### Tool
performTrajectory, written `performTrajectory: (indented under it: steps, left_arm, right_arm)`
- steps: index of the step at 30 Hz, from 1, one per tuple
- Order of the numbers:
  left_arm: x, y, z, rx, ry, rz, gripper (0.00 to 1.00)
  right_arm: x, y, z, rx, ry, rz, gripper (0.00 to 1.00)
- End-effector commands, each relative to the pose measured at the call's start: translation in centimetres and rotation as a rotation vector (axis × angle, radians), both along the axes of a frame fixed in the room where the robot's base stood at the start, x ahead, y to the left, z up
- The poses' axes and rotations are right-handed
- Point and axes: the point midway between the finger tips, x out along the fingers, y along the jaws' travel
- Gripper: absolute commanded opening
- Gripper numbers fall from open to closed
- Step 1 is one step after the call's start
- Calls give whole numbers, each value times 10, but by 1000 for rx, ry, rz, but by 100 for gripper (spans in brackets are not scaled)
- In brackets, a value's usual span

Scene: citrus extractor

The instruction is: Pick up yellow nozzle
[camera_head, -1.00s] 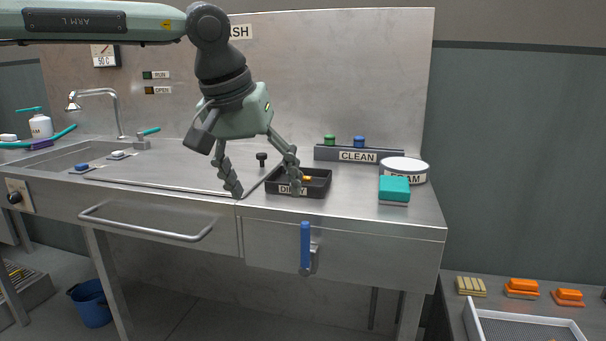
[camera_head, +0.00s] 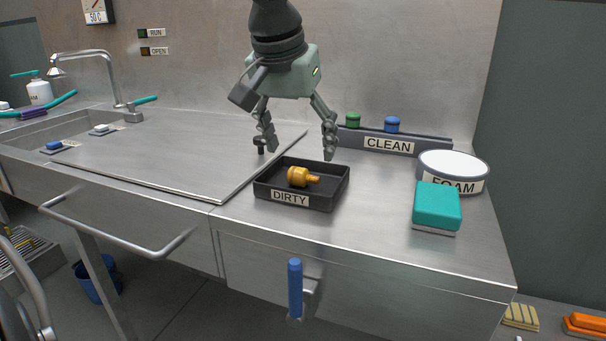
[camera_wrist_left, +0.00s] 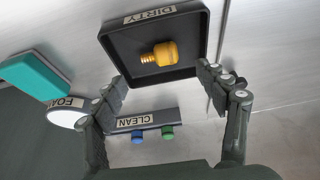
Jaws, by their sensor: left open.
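The yellow nozzle (camera_head: 301,177) lies on its side in the black tray labelled DIRTY (camera_head: 330,200), its narrow threaded end pointing right. It also shows in the left wrist view (camera_wrist_left: 164,53), inside the tray (camera_wrist_left: 196,20), beyond the fingertips. My left gripper (camera_head: 300,152) is open and empty, pointing down above and behind the tray. In the left wrist view its two fingers (camera_wrist_left: 165,80) are spread wide apart, with nothing between them touching. My right gripper is not in view.
A CLEAN rack (camera_head: 425,146) with green (camera_head: 353,119) and blue (camera_head: 392,124) nozzles stands behind. A FOAM tub (camera_head: 470,165) and teal sponge (camera_head: 437,204) sit at right. A black knob (camera_head: 259,145) stands by the gripper. Counter in front of the tray is clear.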

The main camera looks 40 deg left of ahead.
Motion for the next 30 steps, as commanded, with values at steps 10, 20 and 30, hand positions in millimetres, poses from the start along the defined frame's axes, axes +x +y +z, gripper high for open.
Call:
performTrajectory:
  steps: [10,20,30]
  left_arm:
    - [13,3,-46,-2,1,-1,73]
    - [16,3,-51,-2,-1,0,71]
    - [16,3,-51,-2,-1,0,29]
  right_arm:
    - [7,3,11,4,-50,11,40]
    - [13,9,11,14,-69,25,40]
    - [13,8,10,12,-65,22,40]
